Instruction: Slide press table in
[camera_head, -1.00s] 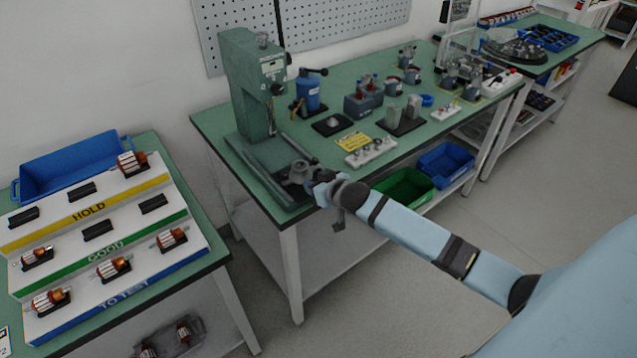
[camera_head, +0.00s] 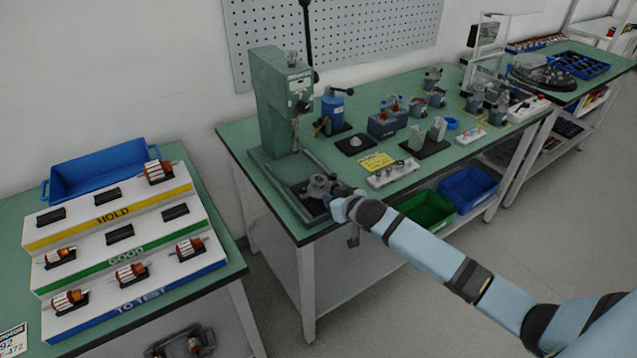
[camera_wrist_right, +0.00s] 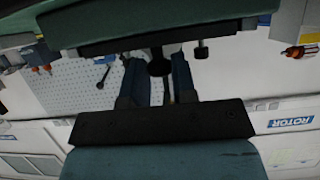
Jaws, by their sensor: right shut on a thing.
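The green press (camera_head: 280,105) stands upright at the left end of the green bench. Its sliding press table, with a round grey fixture (camera_head: 318,186) on it, sits between rails near the bench's front edge, forward of the press column. My right gripper (camera_head: 340,205) is at the front of this table, at the bench edge. In the right wrist view its two fingers (camera_wrist_right: 158,85) are shut around a dark knob or handle (camera_wrist_right: 159,66) of the press table. The exact grip is partly hidden. My left gripper is in neither view.
A stepped rack (camera_head: 115,225) with several copper rotors and a blue bin (camera_head: 100,175) stand on the left bench. A blue hand press (camera_head: 333,110), small parts and a yellow card (camera_head: 376,161) lie right of the press. Green (camera_head: 425,208) and blue bins sit below.

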